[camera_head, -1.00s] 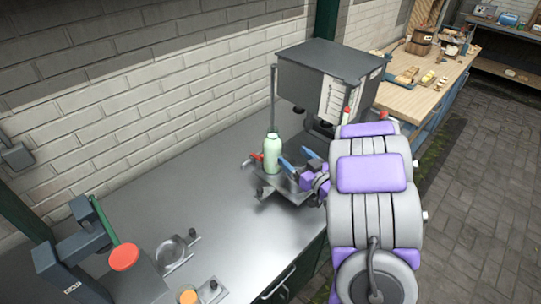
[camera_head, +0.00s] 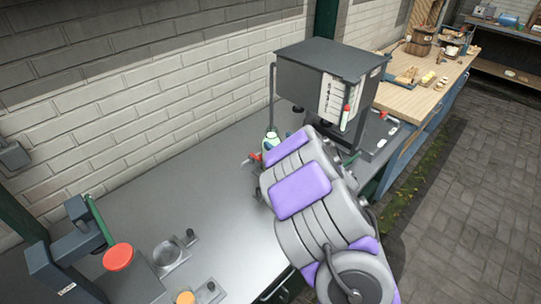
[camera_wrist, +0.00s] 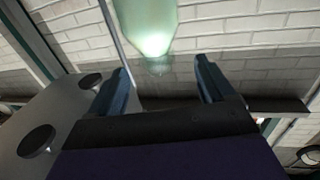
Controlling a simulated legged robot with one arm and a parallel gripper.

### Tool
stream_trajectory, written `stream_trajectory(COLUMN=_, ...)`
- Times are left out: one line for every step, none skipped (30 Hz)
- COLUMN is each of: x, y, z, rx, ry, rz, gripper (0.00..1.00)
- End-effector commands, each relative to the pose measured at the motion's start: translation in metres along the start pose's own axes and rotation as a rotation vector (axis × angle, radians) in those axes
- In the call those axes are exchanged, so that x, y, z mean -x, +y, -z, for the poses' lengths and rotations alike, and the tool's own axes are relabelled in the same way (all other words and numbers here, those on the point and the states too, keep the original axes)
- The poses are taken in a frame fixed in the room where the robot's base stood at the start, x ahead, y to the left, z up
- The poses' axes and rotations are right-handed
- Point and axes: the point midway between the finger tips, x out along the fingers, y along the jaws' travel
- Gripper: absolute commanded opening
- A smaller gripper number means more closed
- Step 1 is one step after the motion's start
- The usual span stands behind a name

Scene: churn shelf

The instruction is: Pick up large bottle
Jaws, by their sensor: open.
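The large bottle is pale green. In the head view only a small part of the bottle (camera_head: 270,141) shows beside my arm, which hides the rest and most of my gripper. In the wrist view the bottle (camera_wrist: 146,25) fills the top middle, cut off by the upper edge. My gripper (camera_wrist: 162,68) is open, with one dark blue finger on each side of the picture. The bottle shows between and beyond the fingertips, and I see no contact with it.
A grey box-shaped machine (camera_head: 330,66) stands right behind the bottle. A red-handled fitting (camera_head: 256,157) is just left of it.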

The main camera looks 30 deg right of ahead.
Motion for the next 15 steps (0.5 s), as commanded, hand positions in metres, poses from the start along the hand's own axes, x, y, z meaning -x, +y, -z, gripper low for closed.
stream_trajectory(x=-0.008, y=0.000, z=-0.001, rx=-0.001, ry=0.001, rz=0.001, gripper=0.82)
stream_trajectory(x=-0.012, y=0.000, z=-0.002, rx=-0.001, ry=-0.001, rz=0.000, gripper=0.82)
stream_trajectory(x=-0.016, y=0.000, z=-0.002, rx=-0.001, ry=-0.001, rz=0.000, gripper=0.82)
stream_trajectory(x=-0.019, y=-0.001, z=-0.001, rx=0.000, ry=0.000, rz=0.001, gripper=0.82)
stream_trajectory(x=-0.022, y=-0.001, z=-0.001, rx=0.000, ry=0.000, rz=0.002, gripper=0.82)
stream_trajectory(x=-0.025, y=-0.001, z=0.000, rx=0.000, ry=0.000, rz=0.002, gripper=0.82)
stream_trajectory(x=-0.026, y=-0.001, z=0.000, rx=0.000, ry=0.000, rz=0.001, gripper=0.82)
stream_trajectory(x=-0.028, y=-0.001, z=0.000, rx=0.001, ry=0.000, rz=0.001, gripper=0.82)
stream_trajectory(x=-0.029, y=-0.001, z=0.000, rx=0.001, ry=-0.001, rz=0.000, gripper=0.82)
stream_trajectory(x=-0.030, y=-0.001, z=0.000, rx=0.001, ry=-0.001, rz=0.000, gripper=0.82)
stream_trajectory(x=-0.031, y=-0.001, z=0.000, rx=0.002, ry=-0.002, rz=0.000, gripper=0.82)
stream_trajectory(x=-0.032, y=-0.001, z=0.000, rx=0.002, ry=-0.002, rz=0.000, gripper=0.82)
stream_trajectory(x=-0.034, y=-0.001, z=0.000, rx=0.003, ry=-0.002, rz=0.000, gripper=0.82)
stream_trajectory(x=-0.036, y=-0.001, z=0.000, rx=0.003, ry=-0.002, rz=0.000, gripper=0.82)
stream_trajectory(x=-0.040, y=-0.001, z=0.000, rx=0.003, ry=-0.001, rz=0.000, gripper=0.82)
